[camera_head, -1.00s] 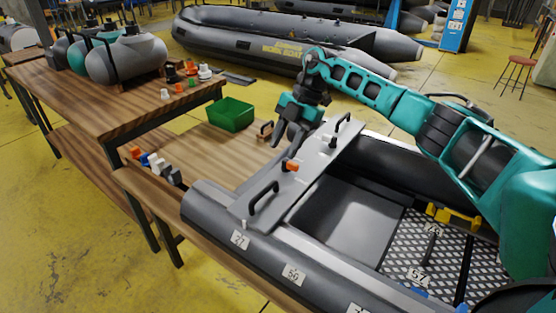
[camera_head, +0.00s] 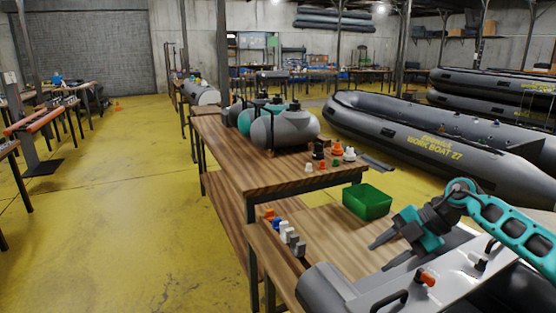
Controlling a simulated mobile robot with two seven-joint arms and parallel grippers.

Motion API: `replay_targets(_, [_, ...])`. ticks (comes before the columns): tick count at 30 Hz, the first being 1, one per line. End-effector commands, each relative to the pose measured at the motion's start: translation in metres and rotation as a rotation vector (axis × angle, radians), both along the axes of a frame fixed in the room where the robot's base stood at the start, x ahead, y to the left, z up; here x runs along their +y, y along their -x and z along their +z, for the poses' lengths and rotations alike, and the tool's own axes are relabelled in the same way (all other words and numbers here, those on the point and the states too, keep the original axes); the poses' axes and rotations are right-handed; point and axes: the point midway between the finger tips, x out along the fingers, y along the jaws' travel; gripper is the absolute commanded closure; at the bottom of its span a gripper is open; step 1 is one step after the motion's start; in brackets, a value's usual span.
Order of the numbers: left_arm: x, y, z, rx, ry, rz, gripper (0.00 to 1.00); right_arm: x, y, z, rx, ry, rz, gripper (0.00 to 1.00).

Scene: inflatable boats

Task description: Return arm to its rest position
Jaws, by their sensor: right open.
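My right arm (camera_head: 515,225), teal and dark grey, comes in from the right edge. Its right gripper (camera_head: 380,256) is open and empty, with two dark fingers pointing left and somewhat down in the picture. The gripper shows in front of the wooden bench, below the green bin, and beside the grey boat's plate. I cannot tell its exact height above them. An orange-topped fitting (camera_head: 427,278) stands on the grey plate (camera_head: 452,266) across the inflatable boat (camera_head: 330,288) at the bottom right. My left gripper is not in view.
A green bin (camera_head: 367,202) stands on the lower wooden bench (camera_head: 338,235). Several small fittings (camera_head: 286,231) line its left edge. Grey and teal cylinders (camera_head: 285,128) lie on the higher table (camera_head: 225,140). Large boats (camera_head: 440,140) lie behind. Yellow floor is clear at left.

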Motion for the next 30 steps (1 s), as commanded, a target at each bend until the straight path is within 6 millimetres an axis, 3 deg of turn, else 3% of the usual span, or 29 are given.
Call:
replay_targets(1, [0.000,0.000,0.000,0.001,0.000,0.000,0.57,0.037,0.002,-0.006,-0.062,-0.100,0.026,0.58])
replay_targets(3, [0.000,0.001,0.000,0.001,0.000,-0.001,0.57,0.080,0.002,-0.002,-0.166,-0.249,0.027,0.58])
replay_targets(6, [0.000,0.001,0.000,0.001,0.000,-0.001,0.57,0.128,0.005,0.012,-0.294,-0.456,-0.026,0.58])
replay_targets(9, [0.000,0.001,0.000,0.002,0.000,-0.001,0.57,0.158,0.009,0.031,-0.395,-0.644,-0.138,0.58])
replay_targets(12, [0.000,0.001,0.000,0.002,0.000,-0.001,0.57,0.168,0.013,0.047,-0.464,-0.799,-0.306,0.58])
replay_targets(16, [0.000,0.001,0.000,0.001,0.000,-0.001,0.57,0.159,0.018,0.056,-0.499,-0.933,-0.586,0.58])
replay_targets(20, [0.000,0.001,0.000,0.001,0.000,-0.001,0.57,0.131,0.029,0.044,-0.468,-0.975,-0.908,0.58])
replay_targets(26, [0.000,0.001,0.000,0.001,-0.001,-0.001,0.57,0.080,0.072,-0.013,-0.281,-0.855,-1.394,0.58])
replay_targets(30, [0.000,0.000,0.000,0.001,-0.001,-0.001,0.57,0.054,0.129,-0.063,-0.065,-0.661,-1.658,0.58])
